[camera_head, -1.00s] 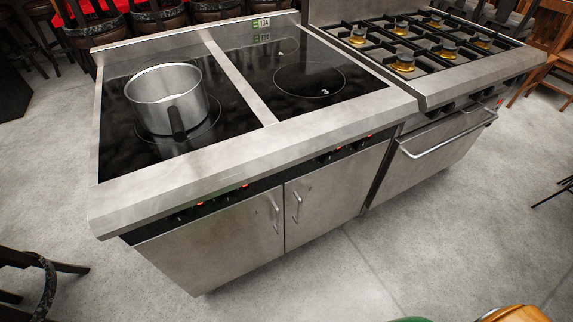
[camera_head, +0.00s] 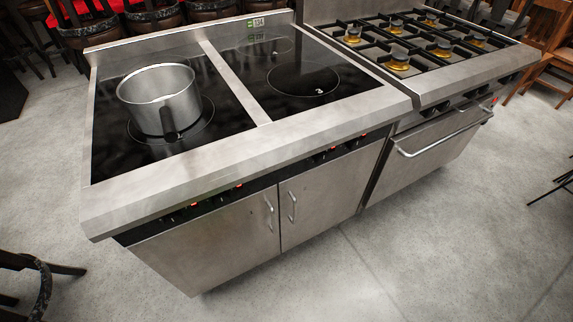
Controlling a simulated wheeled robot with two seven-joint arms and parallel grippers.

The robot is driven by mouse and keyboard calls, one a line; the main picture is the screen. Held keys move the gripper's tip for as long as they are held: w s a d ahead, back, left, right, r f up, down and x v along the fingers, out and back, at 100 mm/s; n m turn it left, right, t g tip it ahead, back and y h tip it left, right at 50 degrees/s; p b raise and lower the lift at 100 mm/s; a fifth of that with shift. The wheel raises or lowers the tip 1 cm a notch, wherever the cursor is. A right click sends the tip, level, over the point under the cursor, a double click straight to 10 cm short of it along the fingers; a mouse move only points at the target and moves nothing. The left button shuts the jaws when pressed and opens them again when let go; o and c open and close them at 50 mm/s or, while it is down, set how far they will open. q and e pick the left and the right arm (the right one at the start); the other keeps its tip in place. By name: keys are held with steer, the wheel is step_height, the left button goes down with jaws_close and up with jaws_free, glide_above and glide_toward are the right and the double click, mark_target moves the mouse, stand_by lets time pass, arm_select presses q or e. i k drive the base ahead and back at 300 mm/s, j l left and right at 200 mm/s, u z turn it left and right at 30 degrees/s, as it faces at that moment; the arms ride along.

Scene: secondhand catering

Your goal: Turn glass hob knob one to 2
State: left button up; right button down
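The glass hob (camera_head: 292,72) is a black glass top in a steel frame, with a steel strip between its left and right halves. Its front knobs sit in a dark strip under the front edge; the left group of knobs (camera_head: 193,206) shows small red lights, and a right group (camera_head: 333,149) also shows. The knobs are small and partly under the overhang, so I cannot read their settings. A steel pot (camera_head: 160,98) stands on the front left ring, marked 1. Neither of my grippers is in view.
A gas range (camera_head: 420,48) with brass burners stands against the hob's right side, with an oven handle (camera_head: 445,138) sticking out. Chairs (camera_head: 35,285) stand at the lower left and right edges. The concrete floor (camera_head: 330,270) in front is clear.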

mark_target(174, 218)
steer(key=k+j+z, duration=0.15)
steer(key=u, duration=1.05)
